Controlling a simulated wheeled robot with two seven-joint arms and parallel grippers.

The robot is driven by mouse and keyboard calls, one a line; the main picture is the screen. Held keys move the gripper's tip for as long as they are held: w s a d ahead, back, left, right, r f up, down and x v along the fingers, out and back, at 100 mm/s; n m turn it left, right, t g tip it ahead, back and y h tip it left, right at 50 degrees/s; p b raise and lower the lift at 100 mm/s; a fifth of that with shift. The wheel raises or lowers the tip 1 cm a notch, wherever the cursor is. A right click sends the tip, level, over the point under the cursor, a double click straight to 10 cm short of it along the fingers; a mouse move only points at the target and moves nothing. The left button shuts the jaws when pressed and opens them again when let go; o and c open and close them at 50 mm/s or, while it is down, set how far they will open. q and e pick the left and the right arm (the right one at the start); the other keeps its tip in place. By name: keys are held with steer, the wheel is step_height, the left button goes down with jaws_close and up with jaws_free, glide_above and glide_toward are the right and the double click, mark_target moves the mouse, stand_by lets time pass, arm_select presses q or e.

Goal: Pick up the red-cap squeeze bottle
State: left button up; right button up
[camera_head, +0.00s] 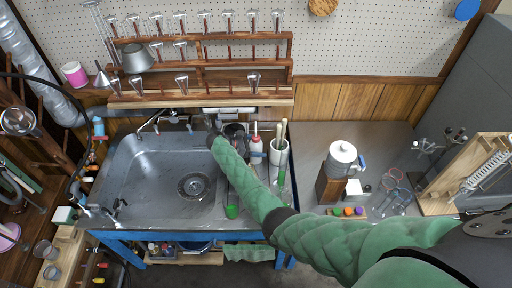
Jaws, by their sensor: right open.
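The red-cap squeeze bottle (256,145) stands upright behind the sink's right side, a small white bottle with a thin red tip. My right arm reaches in from the lower right in a green sleeve. My right gripper (209,122) is at the back of the sink, left of the bottle and apart from it. It is open; its fingers are small and dark in this view. The lower part of the bottle is partly hidden by things around it. My left gripper is not in view.
A white cylinder holding brushes (279,153) stands close to the bottle's right. A dark round container (235,130) is just left of it. The steel sink (130,185) lies to the left, with a wooden rack (200,97) behind. The steel counter (305,150) has free room right of the brushes.

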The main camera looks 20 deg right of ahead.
steer(key=shift+s+d+f, duration=0.1)
steer(key=shift+d+f, duration=0.15)
steer(key=shift+d, duration=0.25)
steer(key=c, duration=0.8)
steer(key=shift+r, duration=0.2)
